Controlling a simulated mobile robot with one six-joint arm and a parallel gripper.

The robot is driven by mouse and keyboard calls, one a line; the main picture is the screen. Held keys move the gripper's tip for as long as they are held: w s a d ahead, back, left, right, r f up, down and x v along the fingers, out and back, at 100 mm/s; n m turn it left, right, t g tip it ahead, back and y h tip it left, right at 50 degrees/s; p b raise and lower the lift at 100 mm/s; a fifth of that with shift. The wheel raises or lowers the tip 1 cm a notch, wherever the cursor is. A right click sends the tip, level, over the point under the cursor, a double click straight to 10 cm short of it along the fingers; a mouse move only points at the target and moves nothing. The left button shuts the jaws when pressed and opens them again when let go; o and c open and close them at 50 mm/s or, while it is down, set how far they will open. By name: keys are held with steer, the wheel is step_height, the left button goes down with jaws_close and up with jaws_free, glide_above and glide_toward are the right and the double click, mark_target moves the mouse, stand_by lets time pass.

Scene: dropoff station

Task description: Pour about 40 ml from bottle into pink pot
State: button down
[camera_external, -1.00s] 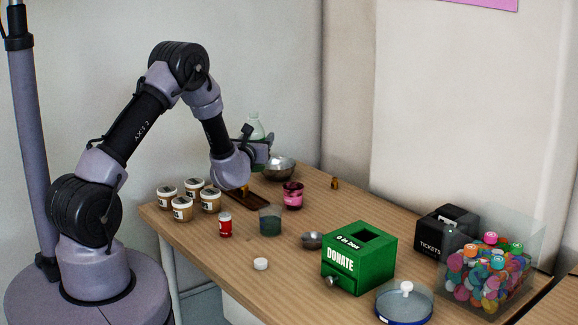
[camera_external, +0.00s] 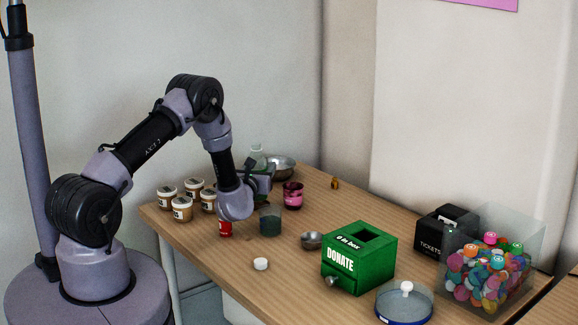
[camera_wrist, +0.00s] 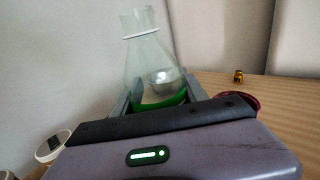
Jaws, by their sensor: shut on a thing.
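The bottle (camera_external: 257,154) is clear, with green at its lower part. In the wrist view the bottle (camera_wrist: 148,62) has an open top and a white ring on its neck, and it stands close to upright. My gripper (camera_external: 261,178) is shut on it; the jaws (camera_wrist: 158,98) hold it around its lower part. The bottle's base is hidden. The pink pot (camera_external: 293,200) is dark-rimmed and stands on the table, just right of my gripper in the external view. Its rim (camera_wrist: 246,101) shows right of the bottle in the wrist view, partly hidden behind my gripper.
A metal bowl (camera_external: 281,163) stands behind the bottle. A grey-green cup (camera_external: 270,222) and a red jar (camera_external: 225,230) stand in front of my gripper, near several labelled jars (camera_external: 182,210). A small metal bowl (camera_external: 311,240) and the green donate box (camera_external: 358,262) are to the right.

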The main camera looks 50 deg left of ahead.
steer(key=shift+m, duration=0.4)
